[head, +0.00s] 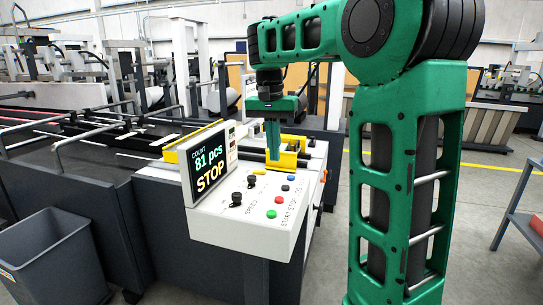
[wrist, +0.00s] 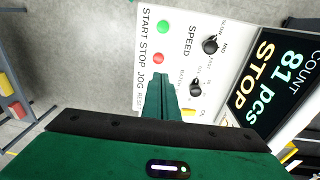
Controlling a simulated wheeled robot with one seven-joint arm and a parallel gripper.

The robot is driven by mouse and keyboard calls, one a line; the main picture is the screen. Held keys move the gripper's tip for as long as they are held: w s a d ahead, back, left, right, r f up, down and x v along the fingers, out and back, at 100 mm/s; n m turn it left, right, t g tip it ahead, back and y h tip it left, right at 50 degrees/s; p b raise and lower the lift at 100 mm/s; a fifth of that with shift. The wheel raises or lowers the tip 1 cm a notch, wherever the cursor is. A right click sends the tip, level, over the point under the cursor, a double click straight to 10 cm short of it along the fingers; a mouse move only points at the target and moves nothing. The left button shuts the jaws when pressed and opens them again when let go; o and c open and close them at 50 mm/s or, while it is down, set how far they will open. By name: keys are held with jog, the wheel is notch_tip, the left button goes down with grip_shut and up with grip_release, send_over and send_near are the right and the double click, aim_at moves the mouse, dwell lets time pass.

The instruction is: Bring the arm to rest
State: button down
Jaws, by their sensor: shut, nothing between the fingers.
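My green arm reaches over the folder gluer's control panel (head: 250,205) from the right in the head view. My gripper (head: 273,158) points down above the panel's back part. Its fingers are shut with nothing between them. In the wrist view the gripper (wrist: 163,78) hangs over the panel, near the red stop button (wrist: 158,58). The green start button (wrist: 163,27) and the black speed knob (wrist: 210,45) show clear of the fingers. The fingertips hide part of the panel, and I cannot tell whether they touch it.
The display (head: 210,170) reads 81 pcs and STOP and stands up at the panel's left edge. Yellow blocks (head: 290,155) sit behind the fingers. A grey bin (head: 48,262) stands at lower left. A shelf (head: 522,222) is at far right. Open floor lies between my arm and the shelf.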

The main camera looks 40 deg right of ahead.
dwell(0.3)
jog(key=s+f+n, duration=0.1)
jog(key=s+f, duration=0.4)
jog(key=s, duration=0.4)
jog(key=s+a+f+n, duration=0.1)
jog(key=s+f, duration=0.5)
jog(key=s, duration=0.4)
jog(key=s+a+f+n+y, duration=0.1)
jog(key=s+f+n, duration=0.1)
jog(key=s+f, duration=0.4)
jog(key=s, duration=0.4)
jog(key=shift+d, duration=0.1)
jog(key=shift+w+f, duration=0.2)
jog(key=shift+w, duration=0.4)
